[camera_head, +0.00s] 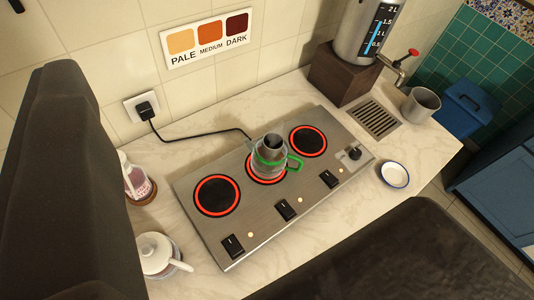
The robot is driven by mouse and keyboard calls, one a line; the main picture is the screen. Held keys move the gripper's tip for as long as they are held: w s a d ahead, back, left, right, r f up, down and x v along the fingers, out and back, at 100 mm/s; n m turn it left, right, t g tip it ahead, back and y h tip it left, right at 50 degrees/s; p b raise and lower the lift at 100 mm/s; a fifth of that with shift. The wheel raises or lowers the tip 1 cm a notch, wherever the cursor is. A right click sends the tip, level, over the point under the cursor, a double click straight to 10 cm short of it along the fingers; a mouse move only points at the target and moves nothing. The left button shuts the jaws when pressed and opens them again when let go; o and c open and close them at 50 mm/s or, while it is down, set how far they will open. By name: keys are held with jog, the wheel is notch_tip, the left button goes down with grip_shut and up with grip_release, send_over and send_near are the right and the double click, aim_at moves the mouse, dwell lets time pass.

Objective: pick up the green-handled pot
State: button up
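The green-handled pot (268,158) is a small grey metal pot with a narrow neck, a green band and a green handle pointing right. It stands upright on the middle burner of the steel hot plate (255,215). My gripper (245,145) shows as two large dark fingers, one at the left edge and one at the lower right. They are wide apart with nothing between them close up. The pot appears in the gap between them, farther off and not touched. The pot hides most of the middle burner.
The other two burners glow red-ringed and are empty. A metal urn (365,30), drip grate (376,118), grey mug (421,104) and white saucer (394,174) are right. A black cord (200,130) runs behind the plate.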

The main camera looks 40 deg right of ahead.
jog(key=w+f+m+y+p, duration=0.25)
jog(key=w+p, duration=0.35)
jog(key=w, duration=0.6)
jog(key=w+d+f+m+h+p, duration=0.45)
jog(key=w+d+f, duration=0.35)
jog(key=f, duration=0.2)
jog(key=m+g+h+p, duration=0.55)
jog(key=g+p, duration=0.25)
jog(key=g, duration=0.2)
send_near(299, 168)
jog(key=shift+n, duration=0.35)
jog(key=b+x, duration=0.1)
jog(key=x, duration=0.3)
jog(key=shift+w+d, duration=0.1)
jog(key=shift+d, duration=0.15)
jog(key=shift+b+x, duration=0.55)
jog(key=shift+x, duration=1.95)
jog(key=shift+a+f, duration=0.15)
jog(key=shift+a, duration=0.05)
